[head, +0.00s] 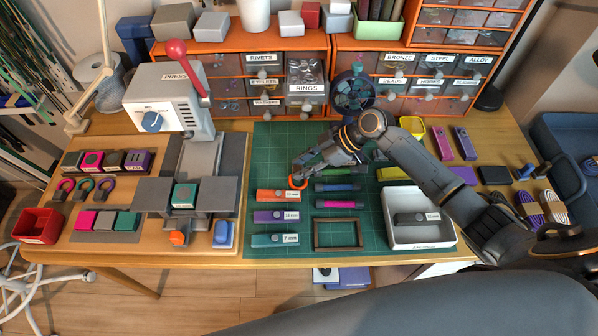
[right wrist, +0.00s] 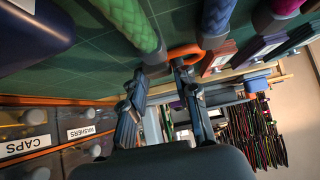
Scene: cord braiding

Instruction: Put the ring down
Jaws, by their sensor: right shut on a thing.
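My right gripper (head: 301,174) is over the left part of the green cutting mat (head: 265,150), and its fingers are shut on an orange ring (head: 297,184). The ring is just above or on the mat, beyond the orange labelled block (head: 278,196); I cannot tell if it touches. In the right wrist view the fingertips (right wrist: 166,70) close on the ring (right wrist: 186,51), beside a green braided cord (right wrist: 128,28) and a blue braided cord (right wrist: 200,45). My left gripper is not in view.
Purple (head: 276,216) and teal (head: 274,240) blocks lie nearer on the mat. A wooden frame (head: 338,247) and white tray (head: 440,243) stand to the right. The grey press (head: 165,100) is at left. Orange drawer units (head: 240,60) line the back.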

